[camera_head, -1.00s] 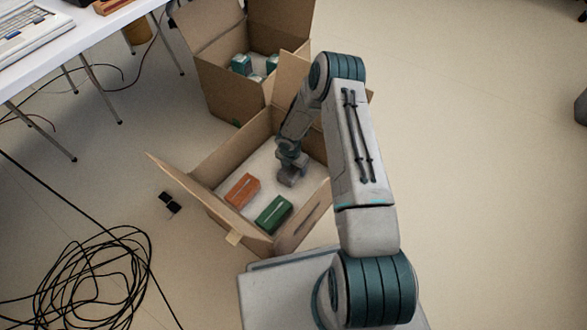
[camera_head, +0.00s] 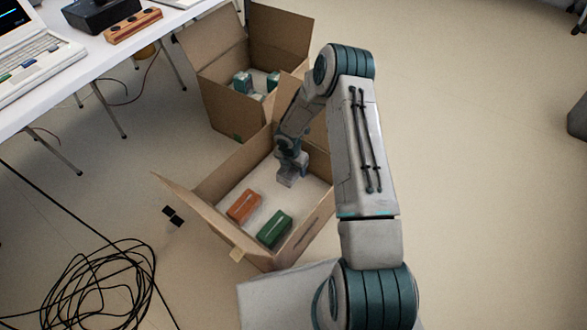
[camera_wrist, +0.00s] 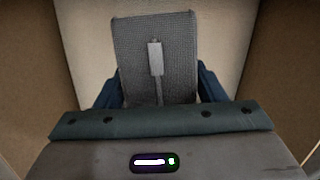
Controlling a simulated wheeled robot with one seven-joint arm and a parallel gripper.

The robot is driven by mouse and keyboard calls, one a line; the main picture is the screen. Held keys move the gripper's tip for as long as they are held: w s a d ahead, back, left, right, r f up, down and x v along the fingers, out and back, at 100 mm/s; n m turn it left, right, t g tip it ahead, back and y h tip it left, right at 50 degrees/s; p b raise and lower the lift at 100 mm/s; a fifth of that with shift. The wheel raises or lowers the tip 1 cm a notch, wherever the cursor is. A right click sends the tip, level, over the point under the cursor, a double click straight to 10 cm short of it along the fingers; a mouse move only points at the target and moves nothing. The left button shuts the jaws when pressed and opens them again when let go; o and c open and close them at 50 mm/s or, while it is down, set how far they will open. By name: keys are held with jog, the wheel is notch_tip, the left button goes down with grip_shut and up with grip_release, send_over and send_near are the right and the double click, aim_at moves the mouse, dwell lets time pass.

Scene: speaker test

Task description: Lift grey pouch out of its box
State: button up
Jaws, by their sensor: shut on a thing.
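The grey pouch (camera_wrist: 178,85) shows in the wrist view between the two dark fingers of my gripper (camera_wrist: 158,90). It has a woven surface and a light tab on its face. My gripper is shut on it. In the head view the pouch (camera_head: 286,181) is a small grey shape under my gripper (camera_head: 290,167), inside the near open cardboard box (camera_head: 222,178). The arm partly hides it, and I cannot tell whether it touches the box floor.
An orange pouch (camera_head: 244,206) and a green pouch (camera_head: 275,229) lie in the same box, nearer the front. Another open box (camera_head: 212,95) with several teal-and-white items stands behind. A white table (camera_head: 90,65) is at upper left. Coiled black cable (camera_head: 95,290) lies on the floor.

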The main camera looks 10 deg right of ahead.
notch_tip(320, 180, up, 30)
jog(key=p, duration=2.2)
jog(key=s+r+m+g+p, duration=0.1)
jog(key=s+r+m+p, duration=0.2)
jog(key=r+m, duration=0.4)
jog(key=s+r+m+g+p, duration=0.1)
jog(key=s+r+m+p, duration=0.2)
jog(key=r+m+p, duration=0.2)
jog(key=s+r+m+g+y+p, duration=0.1)
jog(key=s+r+m+p, duration=0.2)
jog(key=r+m, duration=0.8)
jog(key=m+p, duration=0.1)
jog(key=m, duration=0.3)
jog(key=shift+s+r, duration=0.15)
jog(key=shift+s, duration=0.1)
